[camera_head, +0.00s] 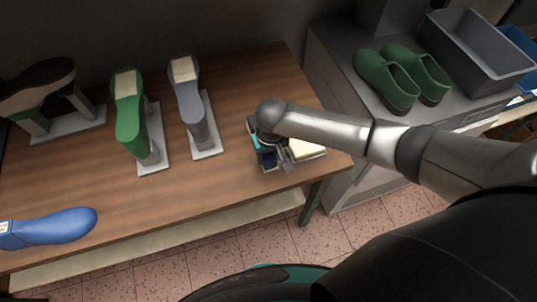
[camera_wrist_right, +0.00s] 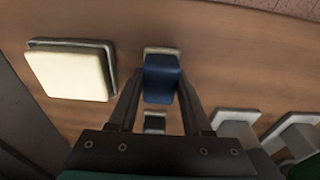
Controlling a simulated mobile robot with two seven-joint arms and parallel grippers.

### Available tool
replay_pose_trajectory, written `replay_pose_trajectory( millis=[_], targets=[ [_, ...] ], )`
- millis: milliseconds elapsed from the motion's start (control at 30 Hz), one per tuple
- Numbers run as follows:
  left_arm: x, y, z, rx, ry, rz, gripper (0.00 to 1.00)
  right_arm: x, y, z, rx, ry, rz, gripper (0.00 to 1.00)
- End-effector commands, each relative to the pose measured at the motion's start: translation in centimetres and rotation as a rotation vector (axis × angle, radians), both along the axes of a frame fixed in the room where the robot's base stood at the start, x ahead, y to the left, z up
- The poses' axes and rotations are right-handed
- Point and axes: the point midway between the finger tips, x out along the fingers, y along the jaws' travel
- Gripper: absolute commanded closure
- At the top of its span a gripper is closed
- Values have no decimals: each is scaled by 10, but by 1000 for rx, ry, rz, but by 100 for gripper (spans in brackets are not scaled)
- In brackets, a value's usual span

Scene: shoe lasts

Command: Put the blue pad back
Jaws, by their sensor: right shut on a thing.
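The blue pad (camera_wrist_right: 160,80) is a small block seen between the two fingers of my right gripper (camera_wrist_right: 157,95) in the right wrist view. A pale edge shows just beyond the pad. In the head view my right gripper (camera_head: 268,150) is low over the right end of the wooden table, and the blue pad (camera_head: 267,159) shows partly below it. My arm and wrist hide much of the spot, and I cannot tell whether the pad touches the table. My left gripper is not in view.
A cream pad in a dark tray (camera_wrist_right: 70,72) lies beside the gripper. Grey (camera_head: 190,105) and green (camera_head: 129,115) lasts stand on pale bases to the left. A blue last (camera_head: 50,229) is at front left. Green clogs (camera_head: 385,80) and a grey bin (camera_head: 475,50) are on the cabinet.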

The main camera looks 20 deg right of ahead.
Motion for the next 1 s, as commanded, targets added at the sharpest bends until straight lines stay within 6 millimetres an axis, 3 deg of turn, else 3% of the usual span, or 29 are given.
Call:
replay_pose_trajectory(
  millis=[167, 200, 433, 767, 1000],
  targets=[
    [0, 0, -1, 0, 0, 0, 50, 0, 0, -3, 0, 0, 0, 95],
    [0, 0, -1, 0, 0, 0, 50, 0, 0, -3, 0, 0, 0, 47],
    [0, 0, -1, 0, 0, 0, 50, 0, 0, -3, 0, 1, 0, 22],
    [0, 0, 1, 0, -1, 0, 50, 1, 0, 2, 0, -1, 0, 21],
    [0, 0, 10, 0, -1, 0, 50, -4, 0, 35, 2, -2, 1, 21]
  ],
)
